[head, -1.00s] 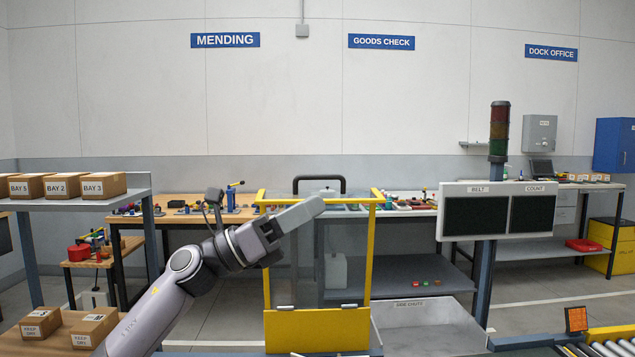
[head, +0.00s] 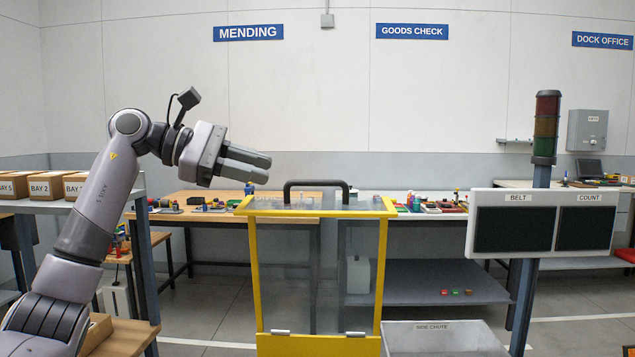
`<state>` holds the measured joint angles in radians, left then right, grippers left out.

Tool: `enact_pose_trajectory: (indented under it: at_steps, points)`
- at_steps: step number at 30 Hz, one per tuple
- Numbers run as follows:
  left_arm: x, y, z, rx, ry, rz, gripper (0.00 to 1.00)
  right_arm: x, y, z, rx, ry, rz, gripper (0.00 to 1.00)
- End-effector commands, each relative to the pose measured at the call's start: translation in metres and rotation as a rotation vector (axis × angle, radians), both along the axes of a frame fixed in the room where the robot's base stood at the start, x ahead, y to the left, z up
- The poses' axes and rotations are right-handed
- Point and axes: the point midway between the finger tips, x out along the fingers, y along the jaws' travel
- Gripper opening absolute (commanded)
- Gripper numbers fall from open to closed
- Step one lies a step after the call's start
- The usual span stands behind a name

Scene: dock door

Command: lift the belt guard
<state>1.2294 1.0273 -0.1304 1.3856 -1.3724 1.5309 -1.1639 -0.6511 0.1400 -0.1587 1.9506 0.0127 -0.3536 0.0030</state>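The belt guard is a clear panel in a yellow frame (head: 251,268) at the middle of the head view, with a solid yellow lower part and two light hinge-like fittings. A black bar handle (head: 316,184) rises at its top edge, near the middle. My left gripper (head: 268,167) is above and left of the handle, apart from it. Its two grey fingers point right, lie close together and hold nothing I can see. My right gripper is out of view.
A post with a signal light (head: 545,128) and a belt and count display (head: 542,220) stands right of the guard. A side chute (head: 445,340) lies low right. A shelf with boxes (head: 48,186) is at left, behind my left arm. Benches with small items stand behind.

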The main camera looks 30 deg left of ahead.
Motion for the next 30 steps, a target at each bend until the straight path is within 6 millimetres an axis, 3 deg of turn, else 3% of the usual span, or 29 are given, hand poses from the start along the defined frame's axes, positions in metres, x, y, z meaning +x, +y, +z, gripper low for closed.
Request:
enact_pose_trajectory:
  at_steps: [13, 19, 28, 29, 30]
  points:
    - [0.058, -0.058, -0.024, -0.003, 0.002, -0.005, 0.23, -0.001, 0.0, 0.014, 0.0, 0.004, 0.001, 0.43]
    - [0.069, -0.069, -0.03, -0.002, 0.002, -0.003, 0.23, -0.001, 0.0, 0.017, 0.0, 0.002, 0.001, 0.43]
    - [0.07, -0.07, -0.031, -0.003, 0.001, -0.003, 0.23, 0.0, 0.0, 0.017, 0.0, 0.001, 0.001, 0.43]
    - [0.07, -0.07, -0.031, -0.003, 0.001, -0.003, 0.17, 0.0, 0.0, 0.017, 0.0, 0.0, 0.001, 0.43]
    - [0.07, -0.07, -0.031, -0.003, 0.001, -0.003, 0.04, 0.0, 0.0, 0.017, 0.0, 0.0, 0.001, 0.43]
